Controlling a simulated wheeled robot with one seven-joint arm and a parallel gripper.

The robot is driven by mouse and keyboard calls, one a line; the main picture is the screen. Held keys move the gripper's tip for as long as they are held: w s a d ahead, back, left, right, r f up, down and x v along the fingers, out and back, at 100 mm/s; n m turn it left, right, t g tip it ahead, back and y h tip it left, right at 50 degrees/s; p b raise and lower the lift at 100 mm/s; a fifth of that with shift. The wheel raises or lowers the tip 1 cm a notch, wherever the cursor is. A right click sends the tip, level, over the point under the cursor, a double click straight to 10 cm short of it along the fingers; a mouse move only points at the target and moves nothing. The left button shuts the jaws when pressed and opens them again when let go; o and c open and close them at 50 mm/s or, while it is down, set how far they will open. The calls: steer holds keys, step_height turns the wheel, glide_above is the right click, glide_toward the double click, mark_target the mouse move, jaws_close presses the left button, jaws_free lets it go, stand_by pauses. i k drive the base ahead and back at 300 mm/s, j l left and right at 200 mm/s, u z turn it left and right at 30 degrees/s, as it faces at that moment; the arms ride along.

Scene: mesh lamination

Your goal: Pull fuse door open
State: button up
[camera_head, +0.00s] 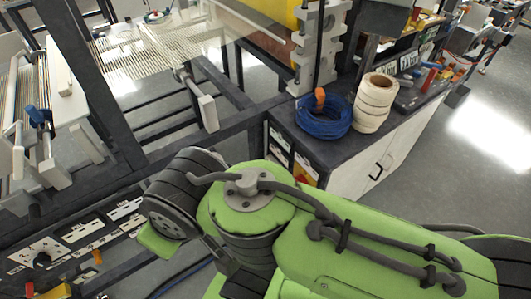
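I cannot tell for sure which part is the fuse door. A white cabinet door (357,178) with a dark handle is closed under the dark countertop. The narrow dark end of that cabinet has small labelled panels (279,140) and a yellow and red sticker, partly hidden by my arm. My green arm fills the lower middle and right, with its dark wrist joint at the left of it. My gripper is not visible; it is hidden or out of frame.
A blue cable coil (323,118) and a stack of cream rolls (375,103) stand on the countertop (345,147). A labelled control panel (82,232) is at the lower left. The machine's dark frame crosses behind my arm. Grey floor at the right is open.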

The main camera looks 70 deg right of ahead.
mark_target(350, 180)
steer(key=z, duration=0.45)
steer(key=k+z, duration=0.1)
steer(key=z, duration=0.3)
steer(key=l+z, duration=0.1)
steer(key=z, duration=0.35)
steer(key=k+l+z, duration=0.1)
steer(key=z, duration=0.75)
steer(key=l+z, duration=0.15)
steer(key=z, duration=0.3)
steer(key=l+z, duration=0.1)
steer(key=z, duration=0.3)
steer(key=i+l+u, duration=0.2)
steer(key=i+l, duration=0.6)
steer(key=l, duration=0.1)
